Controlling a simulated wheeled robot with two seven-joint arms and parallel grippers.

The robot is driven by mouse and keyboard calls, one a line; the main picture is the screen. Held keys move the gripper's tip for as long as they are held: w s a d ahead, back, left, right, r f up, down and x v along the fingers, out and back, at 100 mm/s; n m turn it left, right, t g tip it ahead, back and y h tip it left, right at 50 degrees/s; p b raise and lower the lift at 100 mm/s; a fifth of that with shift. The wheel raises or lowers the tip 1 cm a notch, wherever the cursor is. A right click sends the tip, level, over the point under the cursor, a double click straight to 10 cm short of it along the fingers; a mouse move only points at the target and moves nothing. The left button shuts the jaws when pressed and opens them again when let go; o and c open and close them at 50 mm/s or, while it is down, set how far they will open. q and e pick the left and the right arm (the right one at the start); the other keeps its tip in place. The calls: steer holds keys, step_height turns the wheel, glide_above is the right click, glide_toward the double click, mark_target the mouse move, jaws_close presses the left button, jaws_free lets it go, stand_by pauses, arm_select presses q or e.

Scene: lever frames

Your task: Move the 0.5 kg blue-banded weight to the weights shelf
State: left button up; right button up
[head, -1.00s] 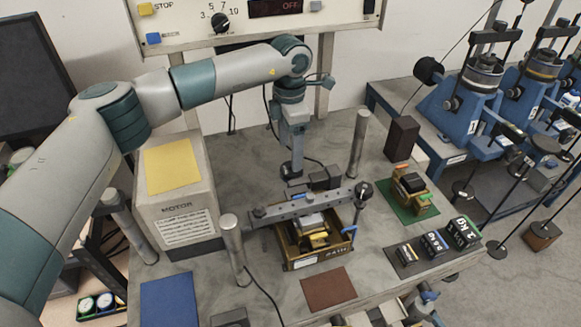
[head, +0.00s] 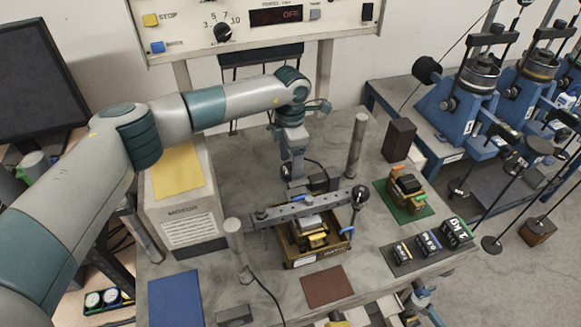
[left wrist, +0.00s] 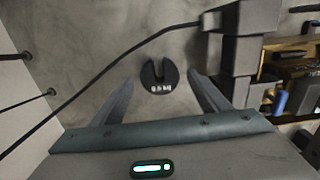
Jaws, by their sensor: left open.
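In the left wrist view a dark slotted disc weight (left wrist: 160,75) with blurred pale lettering lies flat on the grey bench, between and ahead of my two fingertips. My left gripper (left wrist: 160,92) is open and empty around that line of sight. In the head view my left gripper (head: 297,172) points down behind the metal beam, and the disc is not clear there. My right gripper is not in view.
The lever beam (head: 305,209) and brass-coloured box (head: 322,252) stand in front of my left gripper. Metal posts (head: 357,147) (head: 237,245) and the motor box (head: 184,212) are close by. A black cable crosses the bench in the wrist view (left wrist: 100,80). Bare bench lies left of the beam.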

arm_select(q)
steer(key=shift+f, duration=0.55)
steer(key=c, duration=1.7)
steer(key=shift+w+r, duration=0.1)
